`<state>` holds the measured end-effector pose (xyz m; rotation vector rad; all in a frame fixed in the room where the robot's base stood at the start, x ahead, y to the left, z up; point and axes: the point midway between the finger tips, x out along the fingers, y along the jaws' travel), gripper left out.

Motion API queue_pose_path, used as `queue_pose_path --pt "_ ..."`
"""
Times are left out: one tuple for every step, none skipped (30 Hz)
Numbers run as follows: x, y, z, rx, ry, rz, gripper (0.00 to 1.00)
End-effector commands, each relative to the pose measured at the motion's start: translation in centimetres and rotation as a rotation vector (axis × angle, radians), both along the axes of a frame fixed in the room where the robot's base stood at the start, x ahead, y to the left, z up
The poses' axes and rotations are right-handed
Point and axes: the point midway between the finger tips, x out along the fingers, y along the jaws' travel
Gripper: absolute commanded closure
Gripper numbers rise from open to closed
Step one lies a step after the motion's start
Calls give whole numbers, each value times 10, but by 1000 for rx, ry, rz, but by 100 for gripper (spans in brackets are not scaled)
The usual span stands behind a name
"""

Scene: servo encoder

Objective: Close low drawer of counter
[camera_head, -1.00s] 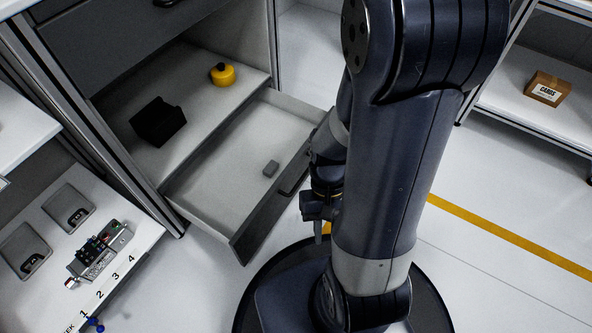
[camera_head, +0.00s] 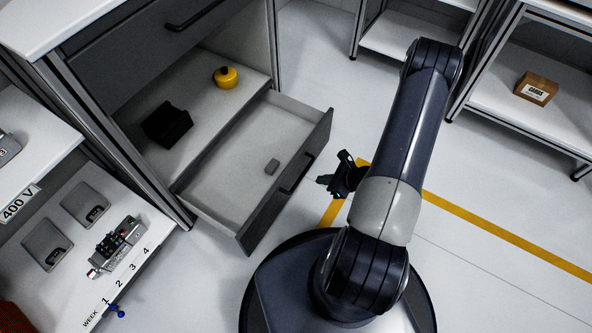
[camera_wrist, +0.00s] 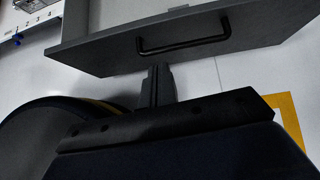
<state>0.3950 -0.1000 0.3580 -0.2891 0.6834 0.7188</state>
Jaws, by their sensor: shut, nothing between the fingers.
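In the wrist view the drawer front (camera_wrist: 190,45) and handle (camera_wrist: 183,36) are just beyond my fingers. My gripper (camera_head: 322,180) is to the right of the drawer front in the head view, apart from it. In the wrist view the fingers (camera_wrist: 158,75) are together, empty, and point towards the panel.
The shelf above the drawer holds a black bin (camera_head: 167,124) and a yellow round item (camera_head: 226,77). An upper drawer (camera_head: 150,45) is shut. A side bench (camera_head: 60,275) holds a small device. White floor lies around the drawer; a shelf with a box (camera_head: 536,88) stands right.

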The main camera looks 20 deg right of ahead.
Motion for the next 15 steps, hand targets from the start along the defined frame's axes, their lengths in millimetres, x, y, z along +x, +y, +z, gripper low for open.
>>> queue_pose_path --pt "-1 -5 -3 5 11 -36 100" --pt "-1 -6 -5 7 14 -50 100" --pt "-1 -8 -8 7 17 -64 100" --pt "0 -8 -9 7 17 -70 100" --pt "1 -8 -11 8 18 -72 100" --pt "3 -6 -14 8 18 -72 100" --pt "5 -5 -17 8 18 -72 100" --pt "7 -3 -20 7 18 -71 100" --pt "10 0 -24 8 18 -68 100" --pt "13 3 -27 7 18 -68 100" --pt "16 6 -31 7 18 -68 100" --pt "21 10 -37 7 17 -66 100" --pt "24 13 -42 7 18 -66 100" --pt "28 16 -46 8 17 -65 100" --pt "33 20 -52 7 16 -65 100"
